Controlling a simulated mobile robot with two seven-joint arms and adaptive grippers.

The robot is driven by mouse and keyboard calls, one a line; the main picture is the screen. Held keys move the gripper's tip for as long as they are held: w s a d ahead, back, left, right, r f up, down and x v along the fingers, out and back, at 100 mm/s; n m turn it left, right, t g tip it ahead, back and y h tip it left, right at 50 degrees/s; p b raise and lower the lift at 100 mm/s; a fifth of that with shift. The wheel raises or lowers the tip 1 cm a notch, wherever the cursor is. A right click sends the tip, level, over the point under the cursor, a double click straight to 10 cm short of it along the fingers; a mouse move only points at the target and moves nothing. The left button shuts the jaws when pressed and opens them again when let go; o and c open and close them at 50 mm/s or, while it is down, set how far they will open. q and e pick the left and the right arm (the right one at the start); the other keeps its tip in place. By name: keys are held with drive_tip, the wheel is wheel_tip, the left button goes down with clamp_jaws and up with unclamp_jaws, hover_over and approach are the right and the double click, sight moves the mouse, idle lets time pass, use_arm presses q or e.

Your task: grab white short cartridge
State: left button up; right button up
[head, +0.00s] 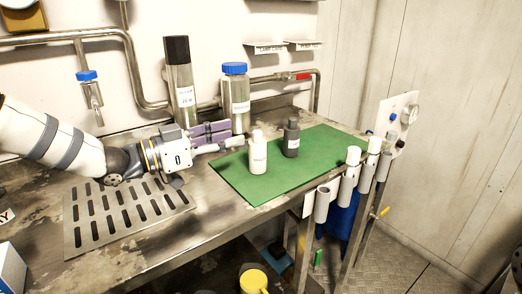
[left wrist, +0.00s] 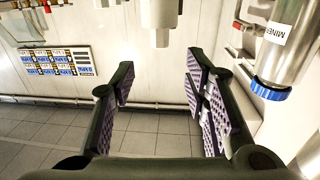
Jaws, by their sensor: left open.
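The white short cartridge (head: 258,152) stands upright on the green mat (head: 235,185), near its left part. A dark grey cartridge (head: 291,138) of similar shape stands to its right, apart from it. My left gripper (head: 225,138) is open, reaching in from the left with its fingers toward the white cartridge and a gap before it. In the left wrist view my open fingers (left wrist: 160,100) have nothing between them. A pale, narrow-necked shape (left wrist: 162,22) hangs in at the top there; I cannot tell whether it is the white cartridge.
A tall black-topped cylinder (head: 180,85) and a blue-capped container (head: 236,95) stand behind my left gripper. A slotted drain plate (head: 125,212) lies at the left. White-capped grey tubes (head: 348,180) line the table's right front edge. The mat's right part is clear.

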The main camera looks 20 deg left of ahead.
sight(257, 131)
use_arm(q)
drive_tip(key=x, duration=0.5)
drive_tip(key=f+b+x, duration=0.1)
drive_tip(key=x, duration=0.2)
drive_tip(key=shift+s, duration=0.1)
drive_tip(key=shift+r, duration=0.1)
clamp_jaws()
